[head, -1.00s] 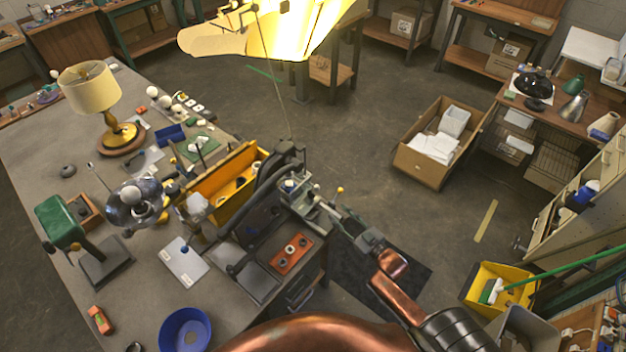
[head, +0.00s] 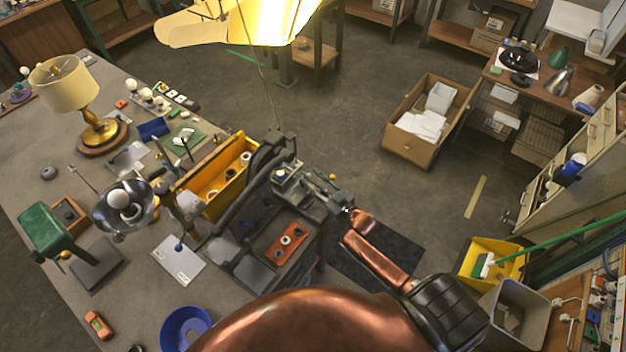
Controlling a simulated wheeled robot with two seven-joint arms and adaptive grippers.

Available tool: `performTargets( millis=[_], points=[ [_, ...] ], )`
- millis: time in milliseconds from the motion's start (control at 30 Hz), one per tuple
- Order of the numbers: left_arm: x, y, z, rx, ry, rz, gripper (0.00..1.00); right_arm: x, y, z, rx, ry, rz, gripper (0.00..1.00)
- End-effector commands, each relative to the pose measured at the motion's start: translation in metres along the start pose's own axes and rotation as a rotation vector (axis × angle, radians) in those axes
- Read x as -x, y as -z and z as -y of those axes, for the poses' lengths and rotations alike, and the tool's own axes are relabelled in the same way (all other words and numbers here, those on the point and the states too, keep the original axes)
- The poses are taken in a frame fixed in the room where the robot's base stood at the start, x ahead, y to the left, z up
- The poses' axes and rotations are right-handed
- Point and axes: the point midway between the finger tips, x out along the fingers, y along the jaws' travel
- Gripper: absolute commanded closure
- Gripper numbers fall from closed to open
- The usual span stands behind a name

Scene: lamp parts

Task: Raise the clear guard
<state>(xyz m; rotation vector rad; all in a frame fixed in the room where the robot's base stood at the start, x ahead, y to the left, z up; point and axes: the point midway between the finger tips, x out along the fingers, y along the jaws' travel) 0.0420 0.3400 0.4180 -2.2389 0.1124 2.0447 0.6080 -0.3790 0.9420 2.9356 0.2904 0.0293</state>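My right arm comes in from the bottom, copper and black. Its grey gripper (head: 288,174) is at the right end of a dark bench fixture (head: 250,268), beside a black upright part. The gripper's fingers blend with the fixture, so I cannot tell whether they are open, shut or touching it. An orange block (head: 287,243) with round fittings lies on the fixture. A clear guard cannot be made out with certainty; a dark, see-through-looking area shows above the orange block. My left gripper is not in view.
A yellow bin (head: 217,196) stands behind the fixture. A reflector lamp (head: 125,205), green-headed tool (head: 45,229), white card (head: 179,262), blue bowl (head: 186,328) and shaded lamp (head: 65,83) are on the bench. Floor right of the fixture is mostly open, with a carton (head: 428,152).

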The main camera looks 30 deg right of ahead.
Motion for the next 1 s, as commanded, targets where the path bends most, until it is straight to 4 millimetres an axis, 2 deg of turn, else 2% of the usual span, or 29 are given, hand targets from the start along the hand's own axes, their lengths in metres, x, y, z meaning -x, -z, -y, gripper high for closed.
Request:
performTargets(
  millis=[100, 200, 533, 733, 1000],
  points=[
    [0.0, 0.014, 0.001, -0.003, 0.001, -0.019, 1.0, 0.0, 0.0, -0.001, 0.0, -0.001, 0.001, 0.64],
    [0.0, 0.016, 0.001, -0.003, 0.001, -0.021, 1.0, 0.001, 0.0, -0.001, 0.0, -0.001, 0.001, 0.64],
    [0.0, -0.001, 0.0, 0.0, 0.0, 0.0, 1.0, 0.001, 0.0, -0.001, 0.001, -0.001, 0.001, 0.86],
    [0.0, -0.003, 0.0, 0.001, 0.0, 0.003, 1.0, 0.001, 0.0, -0.001, 0.001, -0.001, 0.0, 1.0],
    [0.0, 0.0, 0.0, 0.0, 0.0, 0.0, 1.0, 0.001, 0.0, -0.001, 0.001, -0.001, 0.001, 1.0]
  ],
)
